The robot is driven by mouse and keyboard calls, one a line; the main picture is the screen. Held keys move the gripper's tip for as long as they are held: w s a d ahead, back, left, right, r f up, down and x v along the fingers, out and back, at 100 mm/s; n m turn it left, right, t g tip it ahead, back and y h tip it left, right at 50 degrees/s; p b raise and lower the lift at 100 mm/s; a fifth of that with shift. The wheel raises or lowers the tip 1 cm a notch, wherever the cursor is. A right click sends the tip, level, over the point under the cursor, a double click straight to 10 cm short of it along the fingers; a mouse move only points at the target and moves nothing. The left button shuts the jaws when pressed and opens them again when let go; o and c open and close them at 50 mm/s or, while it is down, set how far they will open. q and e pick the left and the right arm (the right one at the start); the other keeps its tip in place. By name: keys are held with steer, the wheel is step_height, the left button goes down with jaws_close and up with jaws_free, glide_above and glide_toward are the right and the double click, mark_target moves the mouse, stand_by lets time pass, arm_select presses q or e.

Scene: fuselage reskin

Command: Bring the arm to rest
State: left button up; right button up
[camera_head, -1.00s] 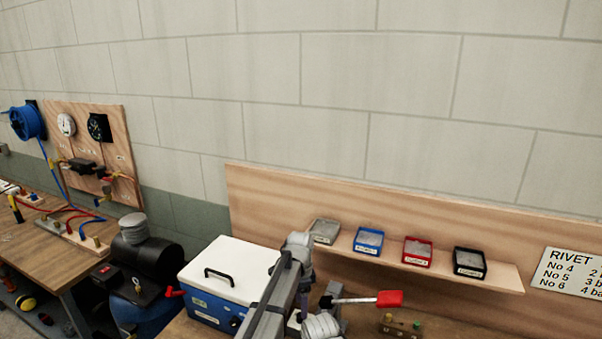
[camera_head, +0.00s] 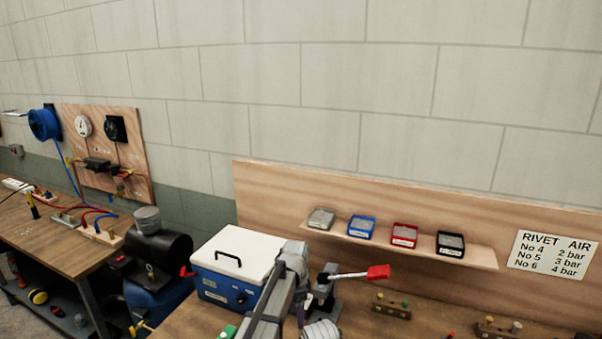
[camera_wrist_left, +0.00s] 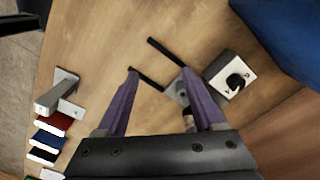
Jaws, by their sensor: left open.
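My left arm (camera_head: 277,297) rises from the bottom edge in the head view, in front of the white and blue box. Its gripper is hard to make out there. In the left wrist view my left gripper (camera_wrist_left: 160,76) has two purple fingers spread wide apart, with nothing held between them. Beyond the fingers, dark rods and a grey metal piece lie over the wooden bench (camera_wrist_left: 110,45); part of the metal piece is hidden behind the right finger. My right gripper is in neither view.
The white and blue box (camera_head: 235,255) stands beside my arm. A red-handled lever tool (camera_head: 377,272) is just right of it. A shelf (camera_head: 420,247) holds several small bins. In the wrist view a white plate with a black knob (camera_wrist_left: 235,82) sits near the right finger.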

arm_select(q)
steer(key=s+a+n+t, duration=0.1)
steer(key=s+a+n, duration=0.65)
steer(key=s, duration=0.35)
steer(key=s+a+n, duration=0.7)
steer(key=s+a, duration=0.2)
steer(key=s, duration=0.2)
steer(key=s+d+f+m+b, duration=0.2)
steer(key=d, duration=0.4)
steer(key=s+d+f+m+g+y+b, duration=0.1)
steer(key=s+d+f+m+b, duration=0.1)
steer(key=d, duration=0.3)
steer(key=shift+s+d+f, duration=0.25)
steer(key=shift+s+d, duration=0.05)
steer(key=shift+d, duration=0.05)
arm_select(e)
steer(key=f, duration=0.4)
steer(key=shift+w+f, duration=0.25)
